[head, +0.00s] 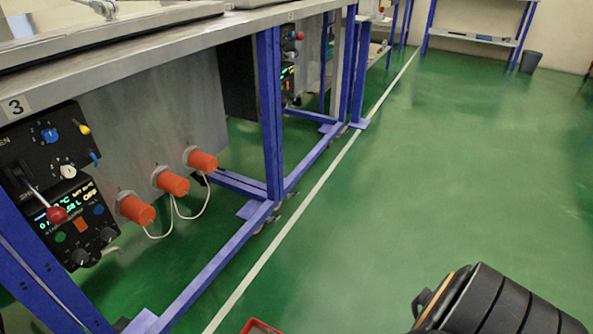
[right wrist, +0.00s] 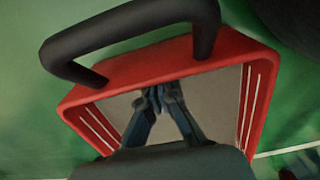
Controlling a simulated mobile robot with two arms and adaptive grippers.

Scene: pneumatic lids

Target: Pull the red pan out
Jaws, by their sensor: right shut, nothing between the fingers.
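The red pan (right wrist: 170,62) fills much of the right wrist view. It has a red rim and sides with pale lines, a grey inner surface and a thick black handle (right wrist: 130,27) along its upper edge. My right gripper (right wrist: 160,92) is shut and empty. Its fingers show in front of the grey inner surface, below the handle in the picture and apart from it. I cannot tell how far they are from the surface. In the head view only a small red edge, likely the pan (head: 260,326), shows at the bottom. My left gripper is in neither view.
A metal workbench (head: 150,40) on blue legs (head: 270,110) runs along the left, with a control panel (head: 60,190) and several orange caps (head: 170,182) under it. Green floor (head: 430,170) is open to the right. A dark bin (head: 530,62) stands far back.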

